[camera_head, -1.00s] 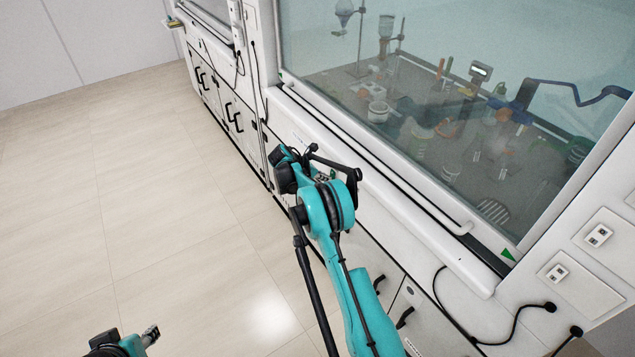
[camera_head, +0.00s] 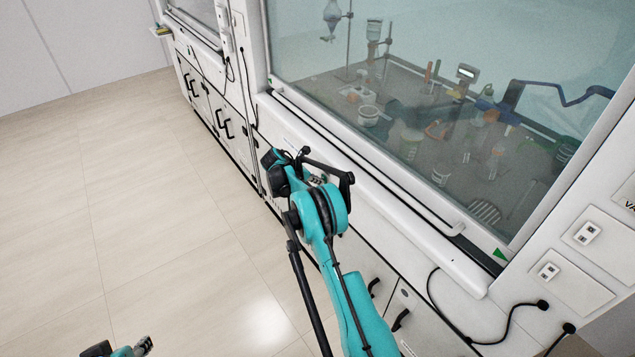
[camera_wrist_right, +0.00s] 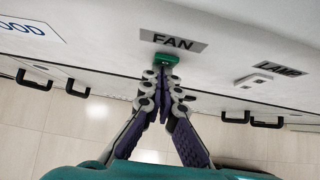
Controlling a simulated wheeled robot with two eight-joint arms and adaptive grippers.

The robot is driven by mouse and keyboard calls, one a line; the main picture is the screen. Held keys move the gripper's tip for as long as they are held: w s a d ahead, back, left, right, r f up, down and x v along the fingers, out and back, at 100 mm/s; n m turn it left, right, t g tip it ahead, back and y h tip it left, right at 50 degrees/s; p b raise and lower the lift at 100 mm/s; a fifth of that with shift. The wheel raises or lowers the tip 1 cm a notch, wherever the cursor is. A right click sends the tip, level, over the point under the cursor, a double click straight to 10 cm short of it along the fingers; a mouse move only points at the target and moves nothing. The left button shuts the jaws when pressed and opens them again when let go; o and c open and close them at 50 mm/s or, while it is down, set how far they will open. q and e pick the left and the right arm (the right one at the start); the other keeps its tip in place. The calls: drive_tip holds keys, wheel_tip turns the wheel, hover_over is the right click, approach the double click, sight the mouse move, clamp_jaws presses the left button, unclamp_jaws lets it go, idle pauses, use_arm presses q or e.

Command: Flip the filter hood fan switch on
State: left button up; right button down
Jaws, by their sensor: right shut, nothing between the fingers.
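The fan switch (camera_wrist_right: 166,59) is a small green piece just below the black "FAN" label (camera_wrist_right: 173,41) on the white hood front in the right wrist view. My right gripper (camera_wrist_right: 162,72) is shut and empty, its fingertips right at the lower edge of the switch. I cannot tell whether they touch it, and they hide part of it. In the head view my right gripper (camera_head: 318,180) is small beside the hood front, and the switch cannot be made out. My left gripper (camera_head: 143,346) is at the bottom left edge, over the floor, away from the hood.
A "LAMP" label (camera_wrist_right: 280,69) with a pale switch plate (camera_wrist_right: 253,81) lies right of the fan switch. The hood's glass sash (camera_head: 420,110) closes off glassware inside. Wall sockets (camera_head: 587,233) and black cables (camera_head: 440,310) are at right. The floor (camera_head: 150,230) at left is clear.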

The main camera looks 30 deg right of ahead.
use_arm(q)
drive_tip(key=shift+r, duration=0.15)
use_arm(e)
drive_tip(key=shift+d+r, duration=0.15)
drive_tip(key=shift+r, duration=0.3)
use_arm(q)
drive_tip(key=r+p, duration=0.3)
drive_tip(key=shift+s+a+r, duration=0.1)
drive_tip(key=shift+s+a, duration=0.05)
drive_tip(key=shift+a, duration=0.25)
use_arm(e)
drive_tip(key=a+f+v, duration=0.2)
drive_tip(key=v, duration=1.1)
drive_tip(key=shift+s+r, duration=0.1)
drive_tip(key=shift+a, duration=0.1)
use_arm(q)
drive_tip(key=shift+f+b, duration=0.75)
drive_tip(key=shift+f, duration=0.2)
use_arm(e)
drive_tip(key=shift+s+a+f, duration=0.15)
drive_tip(key=shift+a+f, duration=0.05)
drive_tip(key=shift+f, duration=0.5)
